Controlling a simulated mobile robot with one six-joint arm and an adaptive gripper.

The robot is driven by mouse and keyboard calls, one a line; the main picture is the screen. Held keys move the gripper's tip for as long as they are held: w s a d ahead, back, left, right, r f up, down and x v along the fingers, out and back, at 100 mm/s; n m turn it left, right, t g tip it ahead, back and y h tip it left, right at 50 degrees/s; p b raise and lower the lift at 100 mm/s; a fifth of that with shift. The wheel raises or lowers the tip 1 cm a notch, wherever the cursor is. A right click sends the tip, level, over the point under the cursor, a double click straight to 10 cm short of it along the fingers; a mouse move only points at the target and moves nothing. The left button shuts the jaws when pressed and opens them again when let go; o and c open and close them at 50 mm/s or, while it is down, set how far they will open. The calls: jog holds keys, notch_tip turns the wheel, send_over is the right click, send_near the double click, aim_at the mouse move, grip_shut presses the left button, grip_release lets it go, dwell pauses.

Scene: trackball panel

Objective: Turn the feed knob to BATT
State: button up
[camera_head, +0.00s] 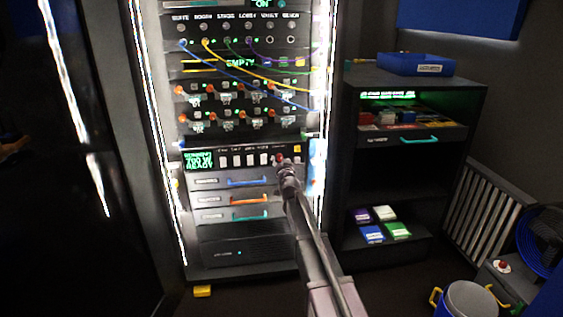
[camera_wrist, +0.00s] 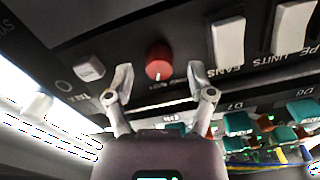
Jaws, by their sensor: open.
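The feed knob appears to be the round red knob (camera_wrist: 158,61) on the dark panel in the wrist view, where lettering is upside down. A short white mark shows on its lower edge in that picture. The lettering beside it is too small to read, so I cannot tell which setting it points to. My gripper (camera_wrist: 160,82) is open, with one finger on each side of the knob and just short of it. The fingers look apart from the knob. In the head view my gripper (camera_head: 285,166) is at the right end of the switch row, largely covering the knob.
White rocker switches (camera_wrist: 228,45) stand close to the knob, and a small white button (camera_wrist: 89,67) is on its other side. Drawers with coloured handles (camera_head: 248,181) lie below the row. Patch cables (camera_head: 262,75) hang higher up. A dark shelf unit (camera_head: 415,140) stands right.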

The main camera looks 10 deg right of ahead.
jog(key=s, duration=1.1)
jog(key=shift+s, duration=0.35)
jog(key=s+a+f+n+g+y, duration=0.4)
jog(key=s+a+f+n+g, duration=0.15)
jog(key=s+f+g, duration=0.5)
jog(key=s+d+f+m+g+h+p, duration=0.1)
jog(key=s+d+f+g+h, duration=0.2)
jog(key=s, duration=0.8)
jog(key=s+d+f+m+g+h, duration=0.1)
jog(key=s+d+f+g, duration=0.25)
jog(key=s, duration=0.65)
notch_tip(320, 180, up, 37)
jog(key=g+p, duration=0.1)
jog(key=p, duration=3.7)
jog(key=shift+s+r, duration=0.15)
jog(key=shift+s, duration=0.3)
